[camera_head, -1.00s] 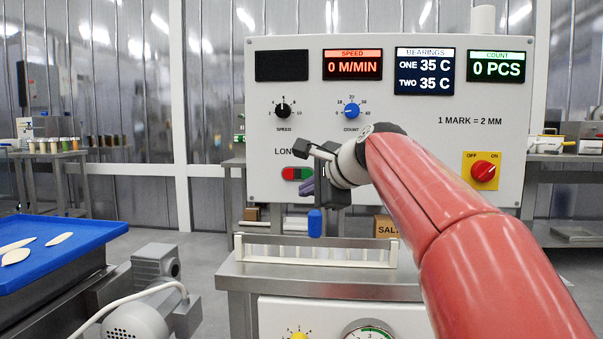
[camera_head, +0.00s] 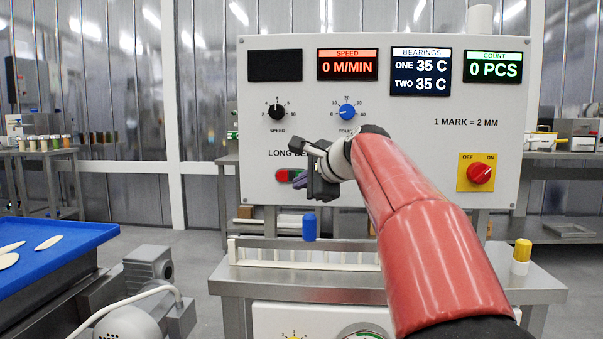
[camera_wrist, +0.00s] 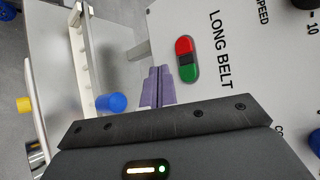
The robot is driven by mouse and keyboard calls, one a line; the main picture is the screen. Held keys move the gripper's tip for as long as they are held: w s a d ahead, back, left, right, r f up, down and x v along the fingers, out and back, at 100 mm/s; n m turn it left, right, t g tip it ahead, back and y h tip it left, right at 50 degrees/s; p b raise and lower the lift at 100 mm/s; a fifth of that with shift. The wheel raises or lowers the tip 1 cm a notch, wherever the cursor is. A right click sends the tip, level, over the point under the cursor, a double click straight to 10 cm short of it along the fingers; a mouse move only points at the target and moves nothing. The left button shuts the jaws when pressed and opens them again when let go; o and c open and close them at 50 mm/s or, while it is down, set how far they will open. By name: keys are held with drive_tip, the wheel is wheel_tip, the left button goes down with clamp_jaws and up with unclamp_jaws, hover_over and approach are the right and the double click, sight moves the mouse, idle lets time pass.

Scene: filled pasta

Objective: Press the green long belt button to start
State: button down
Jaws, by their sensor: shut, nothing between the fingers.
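The long belt switch is a rounded pair on the white panel, its red half (camera_head: 282,176) at left and its green half (camera_head: 297,174) at right, partly behind my gripper. In the wrist view both the red half (camera_wrist: 184,45) and the green half (camera_wrist: 187,73) show whole, beside the LONG BELT lettering, with a dark strip between them. My gripper (camera_head: 301,184) is in front of the panel near the green half. Its purple fingers also show in the wrist view (camera_wrist: 157,82), shut and empty, beside the switch in the picture. I cannot tell any contact.
The panel also carries a speed knob (camera_head: 277,112), a blue count knob (camera_head: 347,112) and a red OFF/ON knob (camera_head: 480,173). Below stand a white rack (camera_head: 270,257), a blue-capped item (camera_head: 309,228) and a yellow-capped jar (camera_head: 521,256). A blue tray (camera_head: 60,265) is at left.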

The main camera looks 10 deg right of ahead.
drive_tip(key=shift+w+d+p, duration=0.25)
drive_tip(key=shift+w+p, duration=0.15)
drive_tip(key=shift+w, duration=0.25)
drive_tip(key=shift+w+d+p, duration=0.2)
drive_tip(key=shift+w+p, duration=0.15)
drive_tip(key=shift+w, duration=0.35)
drive_tip(key=shift+w+d+p, duration=0.25)
drive_tip(key=shift+w+p, duration=0.15)
drive_tip(key=shift+w, duration=0.25)
drive_tip(key=shift+w, duration=0.15)
idle(0.4)
drive_tip(key=shift+w+d+p, duration=0.1)
drive_tip(key=shift+w+p, duration=0.1)
drive_tip(key=shift+p, duration=0.25)
drive_tip(key=shift+w+d+p, duration=0.15)
drive_tip(key=shift+w+p, duration=0.25)
drive_tip(key=shift+p, duration=0.05)
idle(0.4)
idle(0.3)
drive_tip(key=shift+s+a+b, duration=0.3)
drive_tip(key=shift+s+b, duration=0.1)
drive_tip(key=shift+s, duration=0.4)
